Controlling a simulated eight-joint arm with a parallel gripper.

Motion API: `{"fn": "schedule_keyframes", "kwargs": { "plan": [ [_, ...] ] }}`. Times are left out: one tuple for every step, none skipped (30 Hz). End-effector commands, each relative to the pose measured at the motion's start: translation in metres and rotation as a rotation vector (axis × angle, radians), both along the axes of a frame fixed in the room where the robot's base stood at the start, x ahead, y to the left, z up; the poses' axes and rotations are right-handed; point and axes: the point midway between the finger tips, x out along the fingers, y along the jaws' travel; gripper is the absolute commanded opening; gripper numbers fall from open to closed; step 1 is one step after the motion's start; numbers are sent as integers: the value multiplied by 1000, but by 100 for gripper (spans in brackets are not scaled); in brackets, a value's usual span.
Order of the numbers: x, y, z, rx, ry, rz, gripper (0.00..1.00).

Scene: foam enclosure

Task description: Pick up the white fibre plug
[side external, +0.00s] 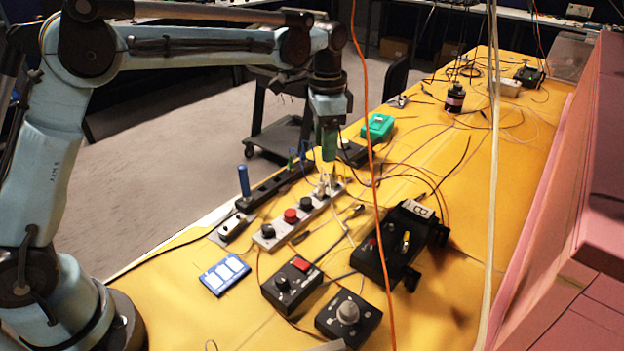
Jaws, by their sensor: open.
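My gripper (328,155) points straight down above the far end of a grey strip panel (268,238). It is open, and I see nothing held between its greenish fingers. Small pale plugs (321,188) stand at that end of the panel, just below the fingertips. One looks white and a neighbour looks yellowish. They are too small for me to tell surely which is the white fibre plug. I cannot tell the exact gap between fingertips and plugs.
A black strip with a blue upright handle (243,180) lies left of the panel. Black control boxes (291,284) and a larger black box (375,262) stand in front and right. An orange cable (372,170) hangs across the view. A pink foam wall (560,220) bounds the right.

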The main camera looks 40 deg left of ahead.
Motion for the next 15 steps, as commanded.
{"fn": "schedule_keyframes", "kwargs": {
  "plan": [
    [0,0,-10,0,0,1,51],
    [0,0,-15,-1,-1,1,51],
    [0,0,-20,-1,-1,1,51],
    [0,0,-25,0,-1,1,51],
    [0,1,-28,0,-1,1,51],
    [0,1,-33,0,-1,2,51],
    [0,1,-35,0,-1,2,51],
    [0,1,-37,0,-1,2,51],
    [0,1,-39,0,-1,2,51],
    [0,1,-40,0,-1,2,51],
    [0,1,-42,0,-1,2,51],
    [0,2,-45,0,-1,2,51],
    [0,2,-47,0,-1,2,51],
    [0,3,-51,0,-1,2,51],
    [0,4,-56,0,-1,3,51]
  ]
}}
